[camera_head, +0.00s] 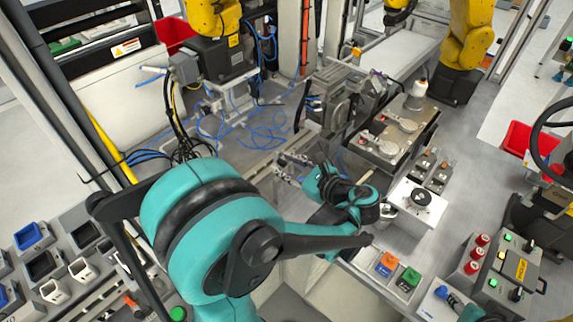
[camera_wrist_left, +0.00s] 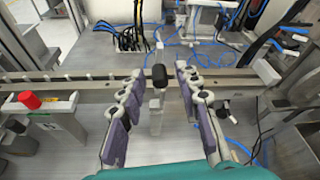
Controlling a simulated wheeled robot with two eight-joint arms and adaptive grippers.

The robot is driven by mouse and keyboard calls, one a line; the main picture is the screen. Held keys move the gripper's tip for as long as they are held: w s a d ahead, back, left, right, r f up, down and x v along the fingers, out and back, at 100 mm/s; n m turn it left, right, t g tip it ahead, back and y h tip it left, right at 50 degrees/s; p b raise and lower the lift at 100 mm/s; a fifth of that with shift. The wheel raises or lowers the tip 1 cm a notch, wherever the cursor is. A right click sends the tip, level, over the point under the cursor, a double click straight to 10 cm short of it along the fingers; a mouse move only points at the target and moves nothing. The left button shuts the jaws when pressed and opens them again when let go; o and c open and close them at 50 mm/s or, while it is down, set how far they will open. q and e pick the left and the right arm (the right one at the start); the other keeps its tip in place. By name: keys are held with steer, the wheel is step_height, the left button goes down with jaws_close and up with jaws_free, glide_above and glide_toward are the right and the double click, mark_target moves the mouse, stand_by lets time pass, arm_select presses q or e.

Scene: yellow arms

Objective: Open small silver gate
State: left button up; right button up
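My left gripper (camera_head: 288,166) reaches toward a silver rail (camera_head: 258,172) in the head view. In the left wrist view my left gripper (camera_wrist_left: 161,82) is open, with its two purple-padded fingers apart. A black knob (camera_wrist_left: 160,77) on a short silver upright (camera_wrist_left: 156,112) shows between the fingers, with gaps on both sides. This upright appears to belong to the small silver gate at the rail (camera_wrist_left: 90,92); the gate's outline is hard to tell. In the head view my arm and gripper hide much of that spot. My right gripper is not seen.
A red button (camera_wrist_left: 30,100) on a grey box stands left of the fingers. A machine vise (camera_head: 340,95) and a panel with orange and green buttons (camera_head: 388,268) stand near my left arm.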

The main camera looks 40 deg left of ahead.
arm_select(q)
steer(key=v, duration=1.2)
stand_by(0.4)
steer(key=s+a+f+n+h, duration=0.2)
steer(key=s+f+n+h, duration=0.1)
steer(key=f+n+h, duration=0.4)
steer(key=s+d+n+t+h, duration=0.1)
steer(key=d+n+t+h, duration=0.3)
steer(key=n, duration=0.6)
steer(key=d+h, duration=0.2)
steer(key=h, duration=0.1)
steer(key=shift+s+d+f+t, duration=0.2)
steer(key=shift+s+t, duration=0.1)
